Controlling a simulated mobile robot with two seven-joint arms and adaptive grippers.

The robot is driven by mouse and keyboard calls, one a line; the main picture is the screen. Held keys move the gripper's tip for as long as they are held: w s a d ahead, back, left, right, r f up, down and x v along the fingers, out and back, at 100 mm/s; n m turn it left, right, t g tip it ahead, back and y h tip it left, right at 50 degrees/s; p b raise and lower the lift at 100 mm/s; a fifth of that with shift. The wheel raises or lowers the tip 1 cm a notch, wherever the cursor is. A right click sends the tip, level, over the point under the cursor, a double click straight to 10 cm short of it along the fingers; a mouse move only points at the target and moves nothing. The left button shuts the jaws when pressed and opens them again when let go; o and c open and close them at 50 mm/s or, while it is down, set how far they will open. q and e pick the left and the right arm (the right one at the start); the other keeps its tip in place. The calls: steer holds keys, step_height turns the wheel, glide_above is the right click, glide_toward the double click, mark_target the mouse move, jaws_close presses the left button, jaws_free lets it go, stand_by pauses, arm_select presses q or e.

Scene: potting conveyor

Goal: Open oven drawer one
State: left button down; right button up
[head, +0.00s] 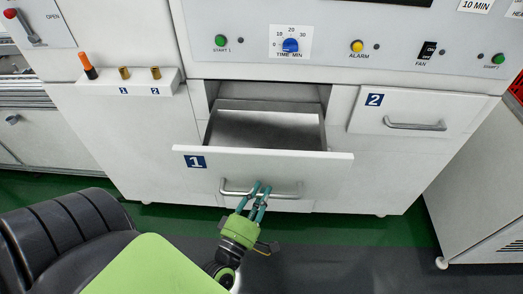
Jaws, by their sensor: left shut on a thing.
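Oven drawer one (262,165) is a white drawer front with a blue "1" label at its left. It stands pulled out from the cabinet, and its grey metal inside (265,130) shows and looks empty. My left gripper (261,187) has its teal fingers shut on the middle of the drawer's metal bar handle (286,195). My right gripper is not in view.
Drawer two (401,112), at the right, is shut. Above is a control panel (330,45) with buttons and a blue timer dial. A small shelf (125,88) with an orange-and-black item and brass pieces is at the left. Green floor lies below.

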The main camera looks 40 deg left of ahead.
arm_select(q)
steer(key=shift+s+d, duration=0.5)
steer(key=shift+s, duration=0.3)
steer(key=c, duration=1.1)
jaws_free()
steer(key=v, duration=1.2)
